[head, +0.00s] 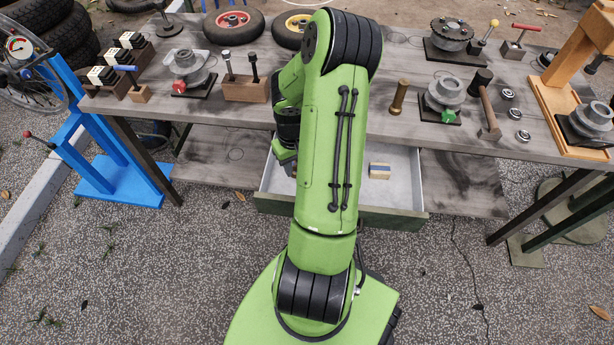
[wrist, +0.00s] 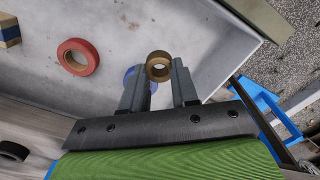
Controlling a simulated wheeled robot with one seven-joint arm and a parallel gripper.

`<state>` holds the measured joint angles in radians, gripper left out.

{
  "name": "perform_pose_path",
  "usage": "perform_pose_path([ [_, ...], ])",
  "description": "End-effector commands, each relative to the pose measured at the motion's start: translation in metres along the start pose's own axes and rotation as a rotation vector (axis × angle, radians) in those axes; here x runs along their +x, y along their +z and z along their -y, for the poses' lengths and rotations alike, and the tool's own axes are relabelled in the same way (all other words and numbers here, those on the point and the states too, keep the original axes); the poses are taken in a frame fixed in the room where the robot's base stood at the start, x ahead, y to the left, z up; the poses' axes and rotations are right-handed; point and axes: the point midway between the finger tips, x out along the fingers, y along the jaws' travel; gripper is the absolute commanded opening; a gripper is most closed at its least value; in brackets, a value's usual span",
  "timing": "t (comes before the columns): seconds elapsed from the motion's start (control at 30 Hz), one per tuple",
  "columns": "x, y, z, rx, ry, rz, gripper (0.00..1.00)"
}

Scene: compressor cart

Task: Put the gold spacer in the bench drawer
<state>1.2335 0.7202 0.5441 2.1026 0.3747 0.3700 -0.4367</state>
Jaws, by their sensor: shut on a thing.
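The gold spacer (wrist: 159,66) is a short brass-coloured ring, held between the fingertips of my gripper (wrist: 159,84) in the wrist view. My gripper is shut on it. Behind and below the spacer is the pale grey floor of the open bench drawer (wrist: 205,40). The spacer appears to be over the drawer, apart from its floor. In the head view the drawer (head: 400,165) is pulled out below the bench top. There my arm hides part of the drawer, the fingers and the spacer.
The drawer holds a red tape roll (wrist: 79,57), a blue round thing (wrist: 133,76) partly behind my fingers, and a wood-and-blue block (head: 379,171). The workbench (head: 380,125) above carries several tools and parts. A blue stand (head: 115,175) is at left.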

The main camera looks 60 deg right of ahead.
Motion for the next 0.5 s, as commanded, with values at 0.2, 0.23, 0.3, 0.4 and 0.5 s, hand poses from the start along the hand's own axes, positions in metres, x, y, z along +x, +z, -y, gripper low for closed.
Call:
perform_pose_path([
  [0.2, 0.036, 0.0, 0.001, -0.001, -0.003, 0.001, 0.0],
  [0.23, 0.041, 0.0, 0.001, -0.001, -0.002, 0.001, 0.0],
  [0.3, 0.055, 0.0, 0.001, -0.001, -0.003, 0.001, 0.0],
  [0.4, 0.06, 0.0, 0.0, -0.001, -0.001, -0.001, 0.0],
  [0.5, 0.057, 0.0, 0.0, -0.001, 0.0, -0.002, 0.0],
])
